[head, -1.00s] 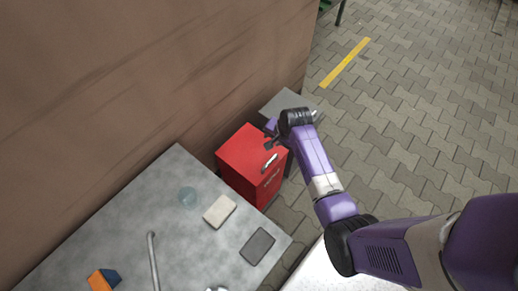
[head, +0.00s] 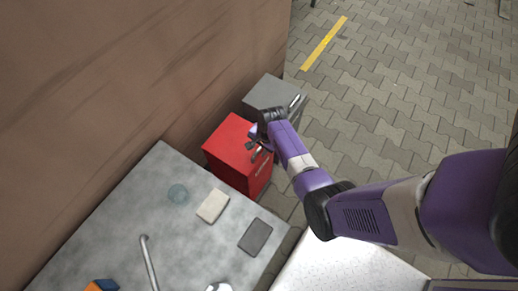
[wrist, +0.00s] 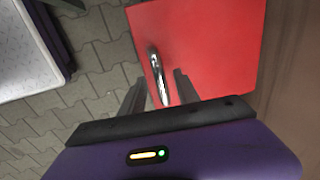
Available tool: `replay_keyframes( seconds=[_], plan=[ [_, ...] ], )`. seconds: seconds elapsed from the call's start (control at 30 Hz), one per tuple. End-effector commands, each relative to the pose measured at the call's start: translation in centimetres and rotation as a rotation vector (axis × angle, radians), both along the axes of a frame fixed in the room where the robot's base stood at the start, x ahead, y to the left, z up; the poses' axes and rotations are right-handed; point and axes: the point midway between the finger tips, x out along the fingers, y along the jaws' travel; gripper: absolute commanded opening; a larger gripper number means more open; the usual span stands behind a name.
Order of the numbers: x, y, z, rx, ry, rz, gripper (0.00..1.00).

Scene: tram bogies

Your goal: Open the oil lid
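The red box (head: 232,143) stands between the table and a grey box, against the brown wall. Its flat red top (wrist: 205,45) fills much of the wrist view. A shiny metal handle (wrist: 158,76) lies along the edge of the red top. My gripper (wrist: 160,88) is open, with one dark finger on each side of the handle's near end. I cannot tell if the fingers touch it. In the head view my gripper (head: 256,142) is over the red box's right front edge and hides part of the handle.
A grey box (head: 268,92) with a handle stands just behind the red box. Open paving (head: 400,90) lies to the right.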

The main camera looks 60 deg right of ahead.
Motion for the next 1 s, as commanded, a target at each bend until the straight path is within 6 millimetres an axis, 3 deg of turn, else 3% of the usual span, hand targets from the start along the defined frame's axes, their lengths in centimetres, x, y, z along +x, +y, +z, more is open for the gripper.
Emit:
replay_keyframes(
  seconds=[0.3,0.5,1.0],
  plan=[
    [0.04,-0.01,-0.26,0.0,0.0,0.001,0.38],
    [0.04,0.0,-0.25,0.0,0.0,0.001,0.0],
    [0.02,0.01,-0.25,0.0,0.0,0.001,0.0]
  ],
)
